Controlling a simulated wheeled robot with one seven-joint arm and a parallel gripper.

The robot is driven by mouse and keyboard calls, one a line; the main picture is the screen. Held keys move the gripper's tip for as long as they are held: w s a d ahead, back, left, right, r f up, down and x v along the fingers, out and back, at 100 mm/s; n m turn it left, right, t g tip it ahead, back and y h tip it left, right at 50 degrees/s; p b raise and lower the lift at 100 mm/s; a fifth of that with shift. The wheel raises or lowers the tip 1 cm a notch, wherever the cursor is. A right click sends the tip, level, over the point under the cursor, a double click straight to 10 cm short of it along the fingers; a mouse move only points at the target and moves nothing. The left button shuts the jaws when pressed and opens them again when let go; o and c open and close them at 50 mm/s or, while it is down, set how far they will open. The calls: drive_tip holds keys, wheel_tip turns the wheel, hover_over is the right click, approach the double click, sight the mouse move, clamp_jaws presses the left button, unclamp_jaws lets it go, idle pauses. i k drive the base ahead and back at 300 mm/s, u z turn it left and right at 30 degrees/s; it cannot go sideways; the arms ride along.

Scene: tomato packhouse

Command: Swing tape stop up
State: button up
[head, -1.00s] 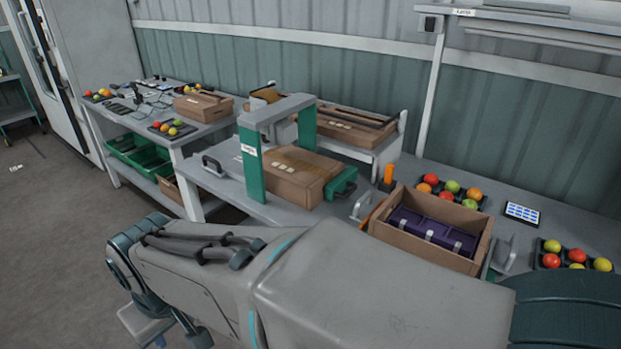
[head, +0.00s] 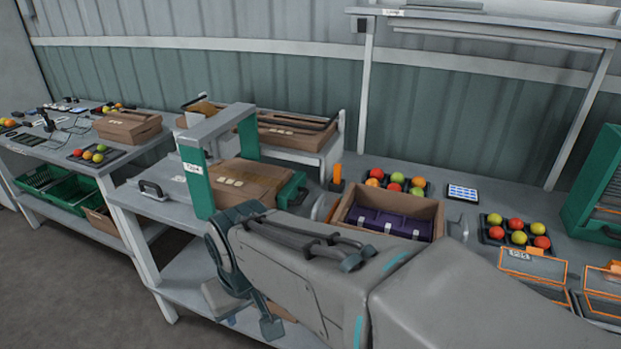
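The taping station is a grey and green arch (head: 197,181) with a label on its near post, standing on the grey bench. A closed brown carton (head: 262,179) lies under and to the right of the arch. A green block (head: 292,189) sits at the carton's right end. A small orange upright piece (head: 336,173) stands just right of that; I cannot tell which part is the tape stop. My gripper (head: 245,312) hangs at the end of my arm in front of the bench, apart from the station. Its fingers are not clear, so open or shut cannot be told.
An open carton (head: 436,222) with a purple insert stands right of the station. Tomato trays (head: 487,229) and a tablet (head: 462,192) lie beyond. A grey bar handle (head: 150,188) is at the bench's left.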

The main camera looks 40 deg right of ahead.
sight(285, 198)
drive_tip(key=z, duration=0.3)
drive_tip(key=k, duration=0.55)
drive_tip(key=z, duration=0.55)
drive_tip(key=i, duration=0.5)
drive_tip(key=u, duration=0.05)
